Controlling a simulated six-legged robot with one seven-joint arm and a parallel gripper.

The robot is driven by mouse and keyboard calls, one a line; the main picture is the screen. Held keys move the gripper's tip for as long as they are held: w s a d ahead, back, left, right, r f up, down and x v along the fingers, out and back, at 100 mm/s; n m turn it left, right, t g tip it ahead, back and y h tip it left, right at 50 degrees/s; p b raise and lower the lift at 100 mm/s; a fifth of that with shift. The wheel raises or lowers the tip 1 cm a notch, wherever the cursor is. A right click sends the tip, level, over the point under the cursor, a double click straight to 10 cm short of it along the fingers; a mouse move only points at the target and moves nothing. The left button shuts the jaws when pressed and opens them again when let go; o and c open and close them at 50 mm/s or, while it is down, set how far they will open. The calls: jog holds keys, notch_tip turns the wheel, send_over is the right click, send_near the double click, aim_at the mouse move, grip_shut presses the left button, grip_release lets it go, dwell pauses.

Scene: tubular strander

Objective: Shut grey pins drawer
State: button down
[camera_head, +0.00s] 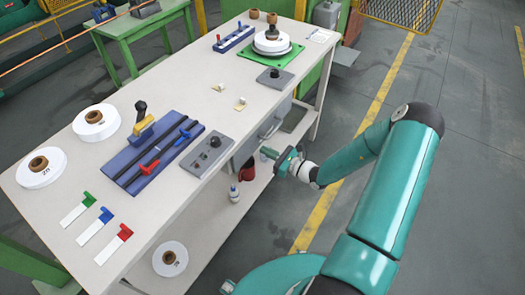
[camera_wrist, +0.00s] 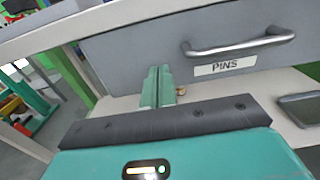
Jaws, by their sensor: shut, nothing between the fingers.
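The grey drawer (camera_wrist: 135,48) fills the upper part of the wrist view, with a metal bar handle (camera_wrist: 238,45) and a white PINS label (camera_wrist: 226,65). It sits under the tabletop's front edge; I see no clear gap at its top, and cannot tell whether it is fully shut. The drawer front (camera_head: 244,150) also shows in the head view. My gripper (camera_wrist: 158,88) has its green fingers closed together, empty, in front of the drawer's lower left part, left of the handle. Whether the fingertips touch it is unclear. My gripper (camera_head: 268,153) also shows in the head view.
The white workbench (camera_head: 180,90) carries reels, a blue rack (camera_head: 150,155), coloured tags and a control box (camera_head: 205,153). The floor to the right (camera_head: 470,150) is clear.

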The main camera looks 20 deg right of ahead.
jog(key=v, duration=1)
jog(key=s+a+r+n+g+h, duration=0.1)
jog(key=s+a+r+n+g, duration=0.3)
jog(key=a+r+n+g, duration=0.4)
jog(key=s+a+r+n+g+h, duration=0.1)
jog(key=s+a+r+n+g, duration=0.35)
jog(key=r+n, duration=0.5)
jog(key=s+r+n+t+h, duration=0.2)
jog(key=s+r+n+h, duration=0.2)
jog(key=r, duration=0.4)
jog(key=s+a+r+n+t+h, duration=0.1)
jog(key=s+r+n+t+h, duration=0.1)
jog(key=s+r+n+h, duration=0.3)
notch_tip(320, 180, up, 4)
jog(key=shift+s+f+n, duration=0.1)
jog(key=shift+s+n, duration=0.75)
jog(key=shift+n, duration=0.1)
